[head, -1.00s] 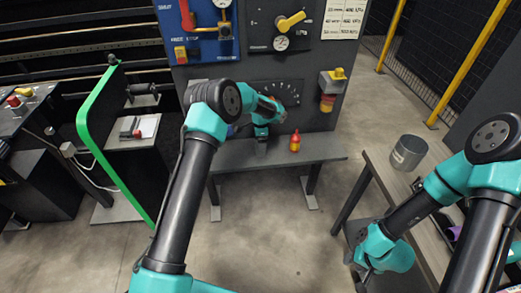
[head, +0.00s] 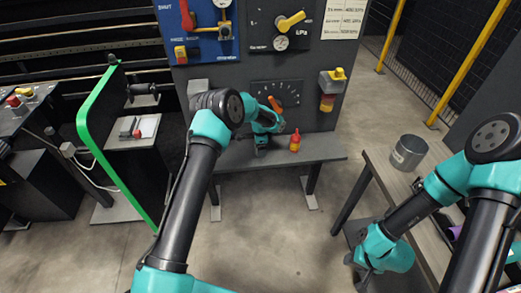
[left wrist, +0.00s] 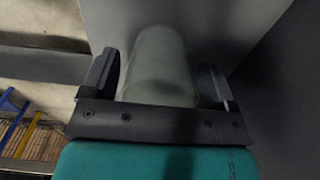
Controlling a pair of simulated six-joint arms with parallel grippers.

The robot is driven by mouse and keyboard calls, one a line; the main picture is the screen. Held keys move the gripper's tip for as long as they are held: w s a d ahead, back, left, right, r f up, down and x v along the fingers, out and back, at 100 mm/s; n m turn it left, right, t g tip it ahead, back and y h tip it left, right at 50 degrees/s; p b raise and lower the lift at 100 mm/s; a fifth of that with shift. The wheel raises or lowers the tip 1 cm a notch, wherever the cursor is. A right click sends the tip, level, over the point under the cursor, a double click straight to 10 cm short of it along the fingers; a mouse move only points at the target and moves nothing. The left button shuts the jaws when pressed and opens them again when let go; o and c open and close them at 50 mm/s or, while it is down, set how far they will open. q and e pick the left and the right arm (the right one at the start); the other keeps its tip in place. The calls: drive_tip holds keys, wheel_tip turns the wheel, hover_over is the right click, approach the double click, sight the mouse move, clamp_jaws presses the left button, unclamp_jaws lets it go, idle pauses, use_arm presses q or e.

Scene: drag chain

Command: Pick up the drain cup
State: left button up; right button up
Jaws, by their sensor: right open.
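A grey-green, smooth, rounded cylinder, which looks like the drain cup (left wrist: 160,65), stands between the two fingers of my left gripper (left wrist: 160,85) in the left wrist view. A finger is on each side of it; whether they press on it is not clear. In the head view my left gripper (head: 261,146) points down at the bench in front of the panel, and the cup there is hidden or too small to tell. My right gripper (head: 362,272) is open, low at the right, beside the side table.
A red and yellow bottle (head: 295,143) stands on the narrow bench (head: 325,147), just right of my left gripper. The upright panel (head: 325,60) with a dial is close behind. A metal can (head: 408,152) stands on the side table (head: 385,172). The floor between is clear.

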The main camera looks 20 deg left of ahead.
use_arm(q)
drive_tip(key=c, duration=0.7)
drive_tip(key=shift+r, duration=0.1)
drive_tip(key=shift+c, duration=0.2)
drive_tip(key=shift+s+r, duration=0.15)
drive_tip(key=shift+r, duration=0.05)
wheel_tip(320, 180, up, 11)
drive_tip(key=s+d, duration=0.4)
drive_tip(key=s, duration=0.5)
drive_tip(key=s+d, duration=0.3)
drive_tip(key=s, duration=0.6)
drive_tip(key=shift+d, duration=0.35)
